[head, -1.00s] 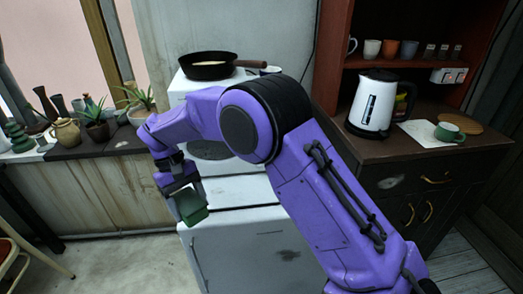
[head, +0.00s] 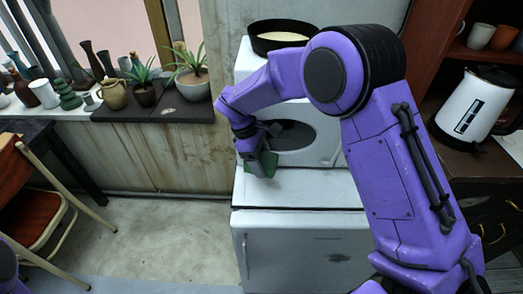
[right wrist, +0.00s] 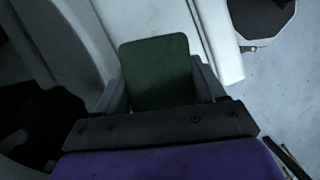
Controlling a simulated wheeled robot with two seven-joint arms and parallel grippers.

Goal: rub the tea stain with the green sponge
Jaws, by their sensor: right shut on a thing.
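My right gripper (head: 258,158) is shut on the green sponge (head: 269,165) and holds it by the left side of the white appliance (head: 300,187), near its dark oval front. I cannot tell whether the sponge touches the appliance. In the right wrist view the sponge (right wrist: 155,70) is a dark green block between the fingers (right wrist: 115,92). I cannot make out the tea stain for certain. A small pale mark (head: 168,111) shows on the dark windowsill board. A dark patch (head: 339,257) shows on the appliance's lower front. My left gripper is out of view.
Potted plants (head: 145,92), a tan jug (head: 113,94) and several vases line the sill at the left. A black pan (head: 279,38) stands on top behind my right arm. A kettle (head: 471,103) stands at the right. A chair (head: 40,210) is at the left; floor between is clear.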

